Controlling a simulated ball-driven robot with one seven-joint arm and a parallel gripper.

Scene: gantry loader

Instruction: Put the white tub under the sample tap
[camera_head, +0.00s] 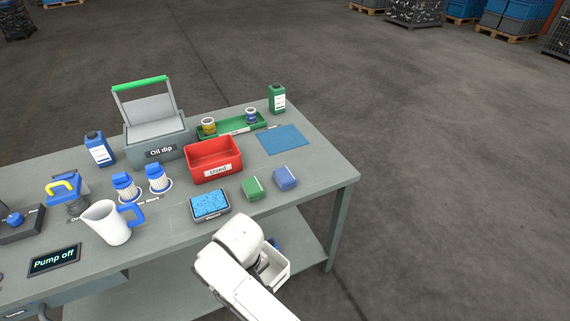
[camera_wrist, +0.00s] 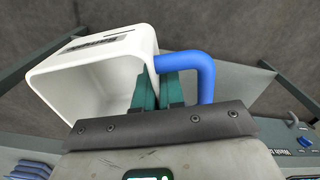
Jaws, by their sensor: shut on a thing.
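The white tub (camera_head: 281,272) is off the right part of the table's front edge in the head view, partly hidden by my arm. In the wrist view the tub (camera_wrist: 95,85) is tilted, with a label on its wall and a blue handle (camera_wrist: 208,75). In the head view my gripper (camera_head: 263,262) is mostly hidden by the wrist.
A white jug (camera_head: 105,224), a "Pump off" display (camera_head: 54,260), a blue sponge tray (camera_head: 210,205) and a red "Used" bin (camera_head: 213,160) stand on the table. Green (camera_head: 252,187) and blue (camera_head: 285,178) blocks sit near its right end. Floor to the right is clear.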

